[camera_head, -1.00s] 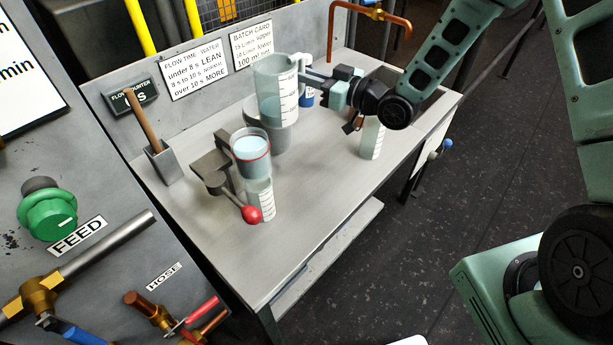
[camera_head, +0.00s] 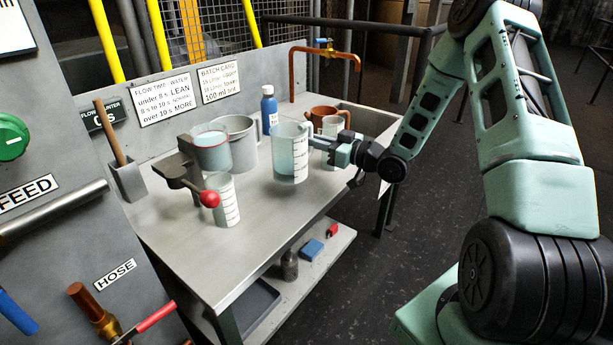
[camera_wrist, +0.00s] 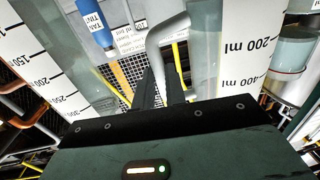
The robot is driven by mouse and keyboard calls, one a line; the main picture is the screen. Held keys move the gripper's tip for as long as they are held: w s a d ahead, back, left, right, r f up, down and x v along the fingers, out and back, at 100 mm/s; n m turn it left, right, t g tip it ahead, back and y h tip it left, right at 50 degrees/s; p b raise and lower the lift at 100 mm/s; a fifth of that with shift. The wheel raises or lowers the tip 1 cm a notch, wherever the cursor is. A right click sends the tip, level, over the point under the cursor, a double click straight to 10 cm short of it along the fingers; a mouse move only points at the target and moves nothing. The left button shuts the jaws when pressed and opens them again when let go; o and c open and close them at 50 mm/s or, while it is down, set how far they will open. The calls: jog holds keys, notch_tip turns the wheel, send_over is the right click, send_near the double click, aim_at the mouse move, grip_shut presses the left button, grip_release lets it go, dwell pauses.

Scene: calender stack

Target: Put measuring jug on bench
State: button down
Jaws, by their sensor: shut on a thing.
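The clear measuring jug (camera_head: 288,158) with a printed scale holds pale liquid and is upright over the right middle of the bench (camera_head: 262,222). Its base is at or just above the bench top; I cannot tell whether it touches. My gripper (camera_head: 318,148) is shut on its handle from the right. In the wrist view the handle (camera_wrist: 166,32) lies between my fingers, and the jug wall (camera_wrist: 236,50) is at the right.
A grey bucket (camera_head: 242,150) stands left of the jug, with a cup on a stand (camera_head: 211,155) and a measuring cylinder (camera_head: 224,205) in front. A blue bottle (camera_head: 269,112), another clear cylinder (camera_head: 331,127) and a brown pot (camera_head: 344,113) stand behind. The bench front is clear.

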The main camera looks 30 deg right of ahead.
jog(key=shift+f, duration=3)
jog(key=shift+b, duration=0.3)
jog(key=shift+f, duration=0.2)
jog(key=c, duration=1.5)
grip_release()
jog(key=shift+o, duration=0.2)
jog(key=shift+r, duration=0.15)
jog(key=shift+r, duration=0.1)
jog(key=v, duration=1.2)
